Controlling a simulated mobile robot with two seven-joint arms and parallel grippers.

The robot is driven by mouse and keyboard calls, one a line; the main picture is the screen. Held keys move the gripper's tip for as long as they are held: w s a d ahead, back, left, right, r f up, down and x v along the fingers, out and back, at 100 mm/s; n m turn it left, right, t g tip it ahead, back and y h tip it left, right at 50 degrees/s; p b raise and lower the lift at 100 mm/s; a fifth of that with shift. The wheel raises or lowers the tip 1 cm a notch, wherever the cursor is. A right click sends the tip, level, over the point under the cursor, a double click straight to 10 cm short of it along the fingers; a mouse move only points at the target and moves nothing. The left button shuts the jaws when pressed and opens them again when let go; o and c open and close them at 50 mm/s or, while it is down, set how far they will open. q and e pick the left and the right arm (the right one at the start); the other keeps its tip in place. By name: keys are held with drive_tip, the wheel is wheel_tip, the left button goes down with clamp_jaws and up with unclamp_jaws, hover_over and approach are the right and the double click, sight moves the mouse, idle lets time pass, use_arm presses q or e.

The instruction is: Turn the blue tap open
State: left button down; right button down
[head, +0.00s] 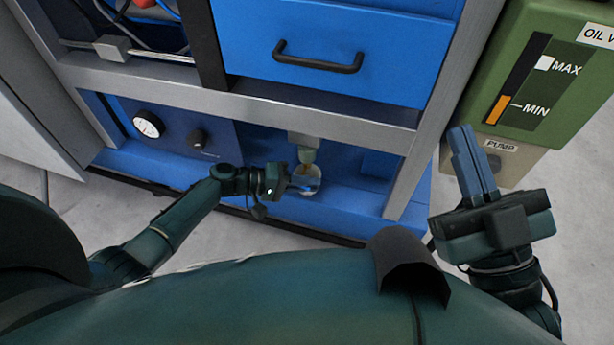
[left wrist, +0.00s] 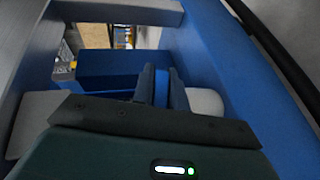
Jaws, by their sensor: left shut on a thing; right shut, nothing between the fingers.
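The blue tap (head: 307,183) sits low in the machine's frame, below a grey fitting (head: 303,143), with a pale round part beside it. My left gripper (head: 300,181) reaches it from the left and is shut on the tap. In the left wrist view the two dark fingers (left wrist: 162,86) stand with a blue piece between them, and a whitish rounded part (left wrist: 206,102) shows just right of them. The fingers hide much of the tap, so its exact angle is unclear. My right gripper (head: 473,165) is shut and empty, pointing up at the right, away from the tap.
A grey frame bar (head: 250,109) crosses above the tap, under a blue drawer (head: 333,45). A blue panel with a white gauge (head: 148,124) and black knob (head: 198,138) is at the left. A green oil tank (head: 545,75) stands at the right, near my right gripper.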

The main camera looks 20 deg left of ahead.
use_arm(q)
drive_tip(key=shift+a+f+m+g+y+p, duration=0.2)
drive_tip(key=shift+m+y+p, duration=0.35)
drive_tip(key=shift+y+p, duration=2.1)
drive_tip(key=shift+a+f+m+g+y+p, duration=0.25)
drive_tip(key=shift+m+y+p, duration=0.35)
drive_tip(key=shift+y+p, duration=2)
drive_tip(key=shift+a+f+m+g+y+p, duration=0.1)
drive_tip(key=shift+a+m+y+p, duration=0.35)
drive_tip(key=shift+y+p, duration=2.15)
use_arm(e)
drive_tip(key=shift+s+d+f+m+g+h+p, duration=0.35)
drive_tip(key=shift+d+f+m+g+h, duration=0.35)
drive_tip(key=shift+g+h, duration=0.5)
drive_tip(key=shift+s+d+f+m+g+h+p, duration=0.3)
drive_tip(key=shift+s+m+g+h, duration=0.2)
drive_tip(key=shift+m+g+h, duration=0.7)
drive_tip(key=shift+s+d+f+m+g+h+p, duration=0.35)
drive_tip(key=shift+d+f+m+g+h, duration=0.2)
drive_tip(key=shift+g+h, duration=0.65)
use_arm(q)
drive_tip(key=shift+d+h, duration=0.1)
drive_tip(key=shift+h, duration=0.75)
use_arm(e)
drive_tip(key=shift+r, duration=0.15)
use_arm(q)
drive_tip(key=c, duration=1.4)
unclamp_jaws()
use_arm(e)
drive_tip(key=shift+d, duration=0.1)
